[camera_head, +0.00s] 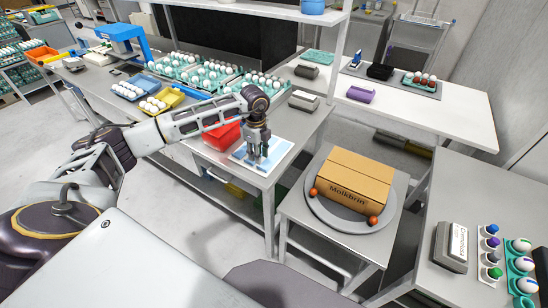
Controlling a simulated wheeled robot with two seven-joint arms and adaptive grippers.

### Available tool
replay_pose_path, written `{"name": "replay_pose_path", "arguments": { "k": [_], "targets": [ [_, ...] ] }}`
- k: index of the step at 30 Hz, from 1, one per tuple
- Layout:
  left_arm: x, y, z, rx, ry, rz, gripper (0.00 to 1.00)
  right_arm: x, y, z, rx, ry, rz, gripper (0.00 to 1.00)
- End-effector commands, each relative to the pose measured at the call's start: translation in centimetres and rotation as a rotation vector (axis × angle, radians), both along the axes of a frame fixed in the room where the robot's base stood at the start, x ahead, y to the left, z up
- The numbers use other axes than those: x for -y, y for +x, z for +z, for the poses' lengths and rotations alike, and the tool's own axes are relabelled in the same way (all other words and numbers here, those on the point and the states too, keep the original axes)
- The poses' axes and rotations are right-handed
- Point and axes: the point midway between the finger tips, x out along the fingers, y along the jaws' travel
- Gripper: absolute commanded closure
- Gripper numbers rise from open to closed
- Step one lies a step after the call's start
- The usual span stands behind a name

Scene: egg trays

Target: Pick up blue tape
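My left gripper (257,155) points down over a light-blue and white flat tray (278,155) near the front right corner of the long left table. Its fingers hang just above or on it; I cannot tell which, nor the gap between them. A small blue and white item (355,61), perhaps a tape dispenser, stands on the back right table, well away from my gripper. I cannot make out a roll of blue tape for certain. My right gripper is not in view.
A red bin (222,136) stands beside the gripper. Egg trays (161,100) fill the table behind. A cardboard box (354,181) sits on a round grey plate to the right. A right-hand table (447,287) holds colored knobs and eggs. A shelf post rises behind the gripper.

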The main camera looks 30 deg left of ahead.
Motion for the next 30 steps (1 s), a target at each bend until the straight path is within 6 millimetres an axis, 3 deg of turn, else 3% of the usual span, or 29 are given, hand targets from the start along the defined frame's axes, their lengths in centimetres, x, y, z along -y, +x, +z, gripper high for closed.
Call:
{"name": "replay_pose_path", "arguments": {
  "k": [8, 22, 30],
  "targets": [
    [0.1, -0.1, -0.4, -0.002, 0.000, 0.000, 0.72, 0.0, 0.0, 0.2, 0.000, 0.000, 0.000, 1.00],
    [0.5, -0.7, -4.8, -0.002, 0.000, 0.000, 0.72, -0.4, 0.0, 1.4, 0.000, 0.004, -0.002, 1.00],
    [0.5, -0.6, -5.2, 0.000, 0.000, 0.000, 0.72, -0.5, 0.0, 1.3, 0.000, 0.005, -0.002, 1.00]
  ]
}}
